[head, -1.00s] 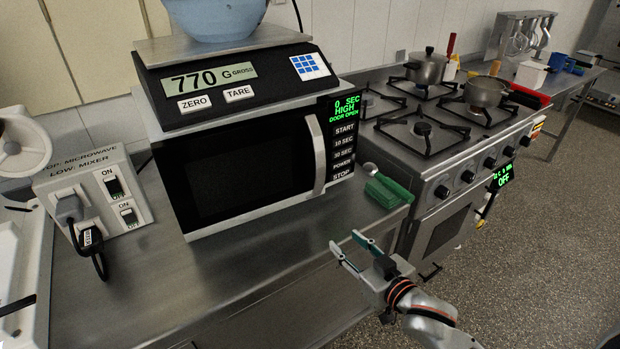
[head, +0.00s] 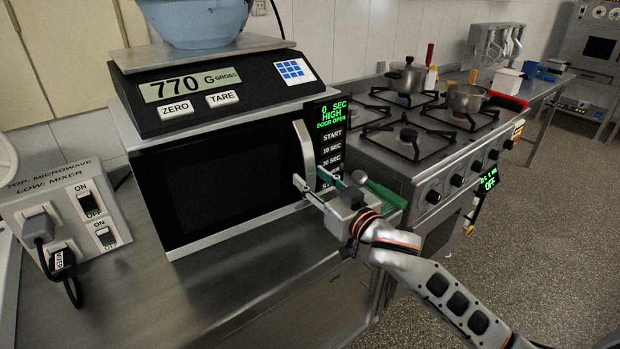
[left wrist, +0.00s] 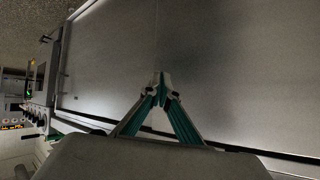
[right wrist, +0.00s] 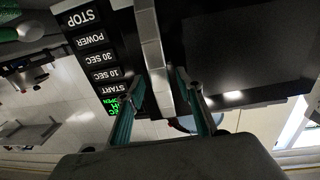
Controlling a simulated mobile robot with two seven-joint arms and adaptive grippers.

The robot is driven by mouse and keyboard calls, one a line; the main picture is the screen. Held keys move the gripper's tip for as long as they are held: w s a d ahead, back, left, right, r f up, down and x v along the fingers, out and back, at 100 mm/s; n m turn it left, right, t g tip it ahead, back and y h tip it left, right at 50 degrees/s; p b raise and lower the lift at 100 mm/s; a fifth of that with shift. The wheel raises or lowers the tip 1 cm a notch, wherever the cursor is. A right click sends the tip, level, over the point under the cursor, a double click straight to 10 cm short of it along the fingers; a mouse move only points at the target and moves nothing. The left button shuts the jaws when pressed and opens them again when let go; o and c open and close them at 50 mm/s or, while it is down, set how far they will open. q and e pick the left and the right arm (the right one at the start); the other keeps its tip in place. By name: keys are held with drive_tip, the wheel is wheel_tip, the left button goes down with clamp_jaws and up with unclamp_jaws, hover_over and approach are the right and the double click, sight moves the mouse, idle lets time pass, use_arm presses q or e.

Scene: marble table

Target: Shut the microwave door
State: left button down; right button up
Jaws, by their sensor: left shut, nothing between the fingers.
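The microwave (head: 125,130) stands on the steel counter. Its dark door (head: 225,180) looks almost flush with the body, but its display (head: 332,112) reads "DOOR OPEN". The pale curved handle (head: 304,148) runs down the door's right side. My right gripper (head: 311,178) is open at the handle's lower part. In the right wrist view, the handle (right wrist: 153,55) runs between the two spread fingers of the right gripper (right wrist: 154,88); contact cannot be told. My left gripper (left wrist: 160,84) is shut and empty over a grey metal surface, out of the head view.
A scale (head: 215,85) with a blue bowl (head: 195,22) sits on the microwave. A green object (head: 388,198) lies behind my right gripper. The stove (head: 430,150) with pots is at right, a switch box (head: 65,225) at left. Counter in front of the microwave is clear.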

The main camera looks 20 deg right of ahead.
use_arm(q)
drive_tip(key=shift+f, duration=0.1)
use_arm(e)
drive_tip(key=shift+w+a, duration=0.2)
drive_tip(key=shift+w, duration=0.45)
clamp_jaws()
drive_tip(key=shift+w+a+r+y, duration=0.1)
drive_tip(key=shift+w+y, duration=0.2)
drive_tip(key=shift+w, duration=0.25)
drive_tip(key=shift+w+n+y+p, duration=0.5)
drive_tip(key=shift+w+p, duration=0.05)
drive_tip(key=shift+w, duration=0.35)
drive_tip(key=shift+s+a+f, duration=0.1)
drive_tip(key=shift+f, duration=0.1)
unclamp_jaws()
drive_tip(key=shift+a, duration=0.1)
use_arm(q)
drive_tip(key=shift+s, duration=0.3)
